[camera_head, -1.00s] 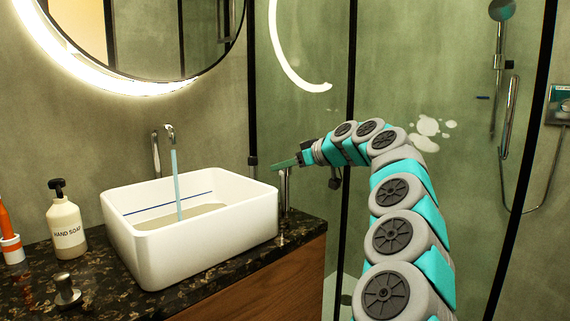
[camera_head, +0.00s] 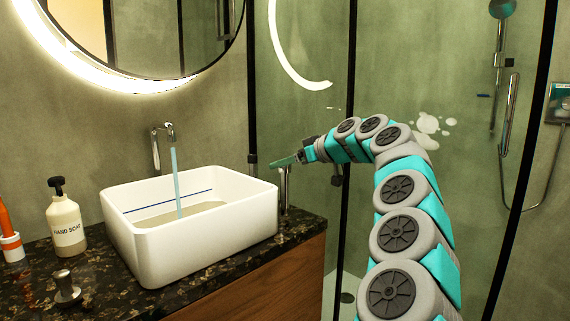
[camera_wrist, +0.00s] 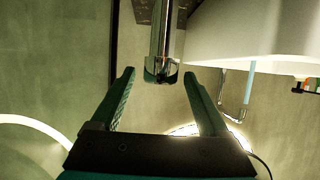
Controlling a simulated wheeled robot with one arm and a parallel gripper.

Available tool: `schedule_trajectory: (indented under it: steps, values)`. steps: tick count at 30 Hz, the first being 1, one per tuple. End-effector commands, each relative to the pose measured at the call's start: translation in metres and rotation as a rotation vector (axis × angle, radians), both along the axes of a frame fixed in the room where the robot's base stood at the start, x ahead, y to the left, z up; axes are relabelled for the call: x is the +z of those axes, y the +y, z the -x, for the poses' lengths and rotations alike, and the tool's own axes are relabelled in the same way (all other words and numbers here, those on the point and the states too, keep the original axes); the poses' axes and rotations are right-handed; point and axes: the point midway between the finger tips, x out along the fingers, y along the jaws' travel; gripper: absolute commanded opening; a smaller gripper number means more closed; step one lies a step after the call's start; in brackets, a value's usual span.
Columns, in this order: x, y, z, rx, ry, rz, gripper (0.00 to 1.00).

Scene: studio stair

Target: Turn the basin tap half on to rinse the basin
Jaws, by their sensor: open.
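The white rectangular basin (camera_head: 205,243) stands on the dark stone counter. A chrome wall spout (camera_head: 157,148) pours a thin blue stream (camera_head: 175,180) into it, and greyish water (camera_head: 185,215) lies inside, below a blue line. A slim chrome post (camera_head: 286,186) stands at the basin's right end; I cannot tell its turn setting. My gripper (camera_head: 288,160) is at the top of this post. In the wrist view, which looks upside down, the post (camera_wrist: 160,45) ends between the tips of my open gripper (camera_wrist: 160,78), with gaps on both sides.
A hand soap bottle (camera_head: 66,222), an orange-and-white holder (camera_head: 12,245) and a small metal knob-like piece (camera_head: 66,288) stand at the left on the counter (camera_head: 215,275). A lit round mirror (camera_head: 150,35) hangs above. Shower glass (camera_head: 300,110) stands behind my arm.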

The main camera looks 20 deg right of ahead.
Motion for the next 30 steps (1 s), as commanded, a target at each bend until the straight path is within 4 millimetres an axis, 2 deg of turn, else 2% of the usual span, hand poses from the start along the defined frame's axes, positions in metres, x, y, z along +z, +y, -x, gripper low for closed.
schedule_trajectory:
  steps: [13,30]
  values:
    - [0.025,-0.025,0.055,-0.001,-0.002,0.000,0.78]
    - [0.026,-0.026,0.059,0.000,0.000,0.000,0.78]
